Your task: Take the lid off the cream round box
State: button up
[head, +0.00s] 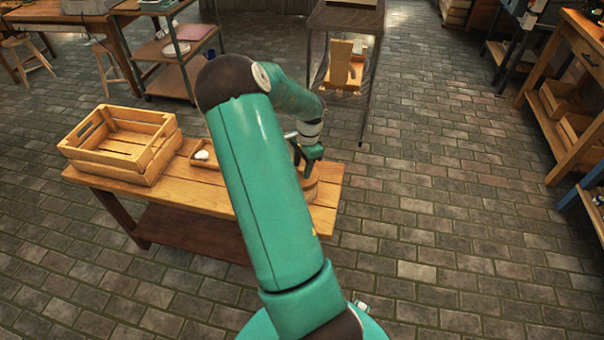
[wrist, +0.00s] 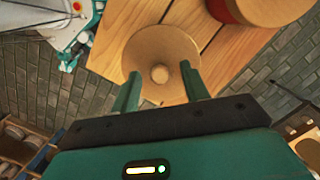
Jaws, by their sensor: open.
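In the wrist view, a tan-cream round lid (wrist: 160,48) with a small round knob (wrist: 159,73) lies below my gripper (wrist: 160,72). My two green fingers are open, one on each side of the knob. I cannot tell how far above the lid they are, and I see no contact. The box wall under the lid is hidden in this view. In the head view, my gripper (head: 311,153) is over the bench's right part, above a round wooden-coloured box (head: 311,190) partly hidden by my arm.
The wooden bench (head: 328,172) bears a slatted crate (head: 112,155) at its left and a small tray (head: 206,164) with a white item. Close to the lid, a round thing with a red side (wrist: 226,10) stands in the wrist view.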

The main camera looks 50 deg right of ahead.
aim_at(301, 169)
grip_shut()
jog(key=shift+r, duration=0.1)
jog(key=shift+r, duration=0.5)
notch_tip(301, 169, up, 2)
jog(key=shift+s+r, duration=0.1)
jog(key=shift+r, duration=0.1)
jog(key=s+a+r, duration=0.2)
jog(key=s+r, duration=0.2)
jog(key=s, duration=0.2)
jog(key=s+a+r, duration=0.2)
jog(key=s+r, duration=0.3)
jog(key=s, duration=0.2)
jog(key=shift+a+r, duration=0.2)
jog(key=shift+a, duration=0.2)
